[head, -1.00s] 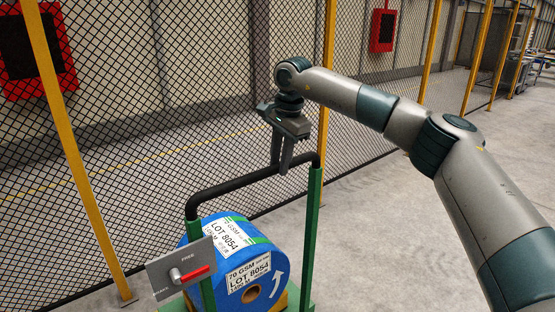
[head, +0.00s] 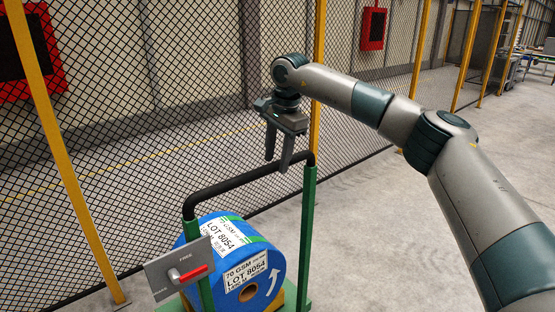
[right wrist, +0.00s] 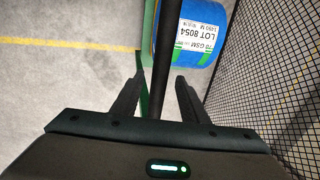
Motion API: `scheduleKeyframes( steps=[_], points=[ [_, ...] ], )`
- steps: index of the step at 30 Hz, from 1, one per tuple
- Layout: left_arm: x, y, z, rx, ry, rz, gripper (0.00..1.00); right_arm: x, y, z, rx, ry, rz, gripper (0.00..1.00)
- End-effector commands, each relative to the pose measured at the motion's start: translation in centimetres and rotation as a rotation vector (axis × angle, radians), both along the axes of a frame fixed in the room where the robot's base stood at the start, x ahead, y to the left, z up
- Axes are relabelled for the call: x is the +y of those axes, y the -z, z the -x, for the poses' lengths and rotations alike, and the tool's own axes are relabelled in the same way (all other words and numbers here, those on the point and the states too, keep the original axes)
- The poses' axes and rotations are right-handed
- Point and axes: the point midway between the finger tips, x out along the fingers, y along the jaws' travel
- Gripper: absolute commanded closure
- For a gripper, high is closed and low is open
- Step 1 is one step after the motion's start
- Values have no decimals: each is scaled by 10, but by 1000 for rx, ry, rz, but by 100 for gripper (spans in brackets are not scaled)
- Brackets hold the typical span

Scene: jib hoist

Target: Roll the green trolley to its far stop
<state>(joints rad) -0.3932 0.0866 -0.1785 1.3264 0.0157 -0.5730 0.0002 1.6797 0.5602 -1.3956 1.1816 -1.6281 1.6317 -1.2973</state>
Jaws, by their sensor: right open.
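The green trolley (head: 308,240) stands at the lower middle of the head view, its base cut off by the frame. A black push bar (head: 235,182) joins its two green posts. My right gripper (head: 278,166) is open above the bar, fingers pointing down, near its right end. In the right wrist view the bar (right wrist: 163,50) runs between the spread fingers (right wrist: 157,84); whether they touch it I cannot tell. A grey plate (head: 160,280) marked FREE carries a red lever (head: 194,273) pointing right. The far stop cannot be made out. My left gripper is not in view.
A blue labelled roll (head: 262,262) rides on the trolley. A mesh fence (head: 180,110) with yellow posts (head: 67,165) runs behind it. The grey floor (head: 365,235) to the right is clear.

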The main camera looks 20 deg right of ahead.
Motion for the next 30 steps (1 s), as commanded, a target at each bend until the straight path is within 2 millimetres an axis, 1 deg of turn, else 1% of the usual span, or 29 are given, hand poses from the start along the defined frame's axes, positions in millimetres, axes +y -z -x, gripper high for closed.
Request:
scheduleKeyframes(
  steps=[5,8,21,25,30],
  points=[
    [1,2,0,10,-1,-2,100,-2,-22,4,-3,0,-1,60],
    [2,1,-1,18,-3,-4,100,-3,-38,6,-4,2,-1,60],
    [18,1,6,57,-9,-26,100,-12,-125,23,-4,4,0,60],
    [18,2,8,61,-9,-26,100,-14,-145,26,-4,4,-1,60],
    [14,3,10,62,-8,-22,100,-15,-159,29,-2,4,0,60]
  ],
)
